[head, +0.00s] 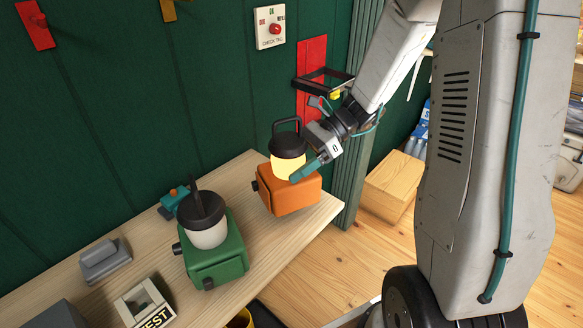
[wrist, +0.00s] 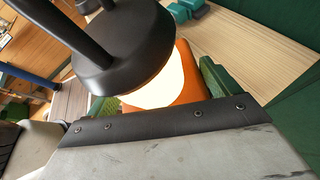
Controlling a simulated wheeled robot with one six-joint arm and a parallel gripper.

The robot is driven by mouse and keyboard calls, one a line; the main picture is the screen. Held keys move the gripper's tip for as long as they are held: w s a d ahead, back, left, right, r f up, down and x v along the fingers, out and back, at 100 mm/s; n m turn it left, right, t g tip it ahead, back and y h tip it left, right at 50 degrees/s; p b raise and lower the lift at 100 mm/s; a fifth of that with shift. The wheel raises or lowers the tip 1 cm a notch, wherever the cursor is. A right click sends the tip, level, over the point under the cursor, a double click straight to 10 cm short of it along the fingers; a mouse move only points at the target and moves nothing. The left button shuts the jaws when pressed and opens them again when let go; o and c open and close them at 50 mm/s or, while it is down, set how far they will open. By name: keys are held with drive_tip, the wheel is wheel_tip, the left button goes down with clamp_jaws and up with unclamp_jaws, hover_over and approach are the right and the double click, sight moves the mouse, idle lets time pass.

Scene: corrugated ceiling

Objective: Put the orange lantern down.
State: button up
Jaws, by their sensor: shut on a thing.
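The orange lantern (head: 290,195) has a boxy orange body, a glowing pale globe and a black cap with a handle. It appears upright over the right end of the wooden bench (head: 235,185); I cannot tell whether its base touches the wood. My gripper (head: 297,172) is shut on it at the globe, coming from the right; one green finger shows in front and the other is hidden. In the wrist view the black cap (wrist: 125,50), bright globe (wrist: 155,92) and part of the orange body (wrist: 187,80) sit between the green fingers.
A green lantern (head: 212,245) stands left of the orange one. A small teal object (head: 172,198), a grey item (head: 105,262) and a TEST box (head: 143,305) are farther left. A green wall (head: 150,110) runs behind. The bench's right edge is close.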

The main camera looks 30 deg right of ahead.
drive_tip(key=shift+f, duration=0.95)
drive_tip(key=o, duration=1.8)
drive_tip(key=shift+f, duration=0.1)
drive_tip(key=shift+c, duration=0.2)
drive_tip(key=v, duration=1.2)
drive_tip(key=shift+s, duration=0.1)
